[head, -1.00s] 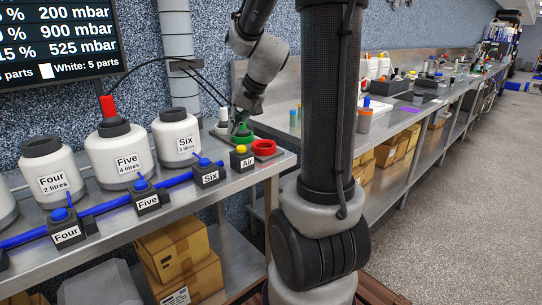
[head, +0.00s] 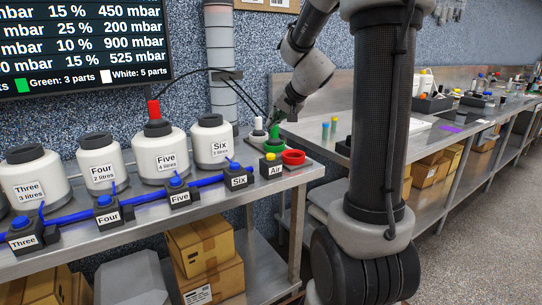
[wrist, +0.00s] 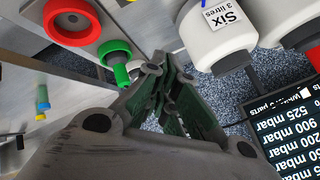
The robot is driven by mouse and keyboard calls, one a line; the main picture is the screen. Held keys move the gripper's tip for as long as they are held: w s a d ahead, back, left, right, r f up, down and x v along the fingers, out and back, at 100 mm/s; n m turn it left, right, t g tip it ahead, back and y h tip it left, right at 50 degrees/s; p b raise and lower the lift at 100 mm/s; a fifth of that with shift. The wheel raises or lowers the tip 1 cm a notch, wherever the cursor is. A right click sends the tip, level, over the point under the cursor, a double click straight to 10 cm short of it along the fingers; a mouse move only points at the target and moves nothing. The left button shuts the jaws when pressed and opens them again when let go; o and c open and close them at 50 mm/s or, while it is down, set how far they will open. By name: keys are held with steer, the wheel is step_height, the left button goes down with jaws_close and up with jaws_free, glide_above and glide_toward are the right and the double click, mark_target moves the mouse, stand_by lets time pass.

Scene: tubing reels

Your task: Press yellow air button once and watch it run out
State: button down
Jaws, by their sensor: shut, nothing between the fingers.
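The yellow air button (head: 270,157) sits on a black block labelled "Air" (head: 272,169) near the right end of the bench. My gripper (head: 278,116) is shut and empty. It is above and behind the button, apart from it, close over a bright green upright piece (head: 274,133). In the wrist view my dark green fingers (wrist: 170,80) are together and point towards the bottles. The yellow button cannot be made out there.
A red ring (head: 293,157) stands right of the button; it also shows in the wrist view (wrist: 73,22), beside a green ring (wrist: 114,52). Bottle Six (head: 211,140) and bottle Five (head: 160,153), red-capped with black tubing, stand left. A screen (head: 80,45) hangs behind.

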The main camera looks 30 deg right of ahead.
mark_target(271, 156)
steer(key=shift+f, duration=3.9)
steer(key=shift+f, duration=0.4)
steer(key=shift+f, duration=0.4)
steer(key=shift+s+f, duration=0.15)
steer(key=shift+f, duration=0.35)
steer(key=shift+a+r, duration=0.1)
steer(key=shift+r, duration=1.05)
steer(key=shift+r, duration=0.1)
